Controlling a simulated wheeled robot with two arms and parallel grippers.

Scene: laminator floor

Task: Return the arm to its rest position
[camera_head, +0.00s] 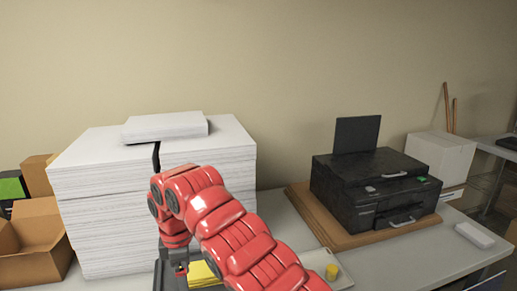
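One red arm of mine comes in from the bottom right of centre, reaches up and left, and bends down at its wrist. I take it for my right arm. Its gripper (181,269) points down in front of the stacked white paper (110,205), above or beside a dark tray (171,280) with something yellow (203,273) in it. The fingers are small and dark, so I cannot tell whether they are open or hold anything. My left gripper is not in view.
A black printer (370,190) stands on a brown board (312,213) at the right. A white box (440,155) is behind it. A small yellow object (332,272) lies right of the arm. Open cardboard boxes (38,245) stand at the left. The table (400,262) front right is mostly clear.

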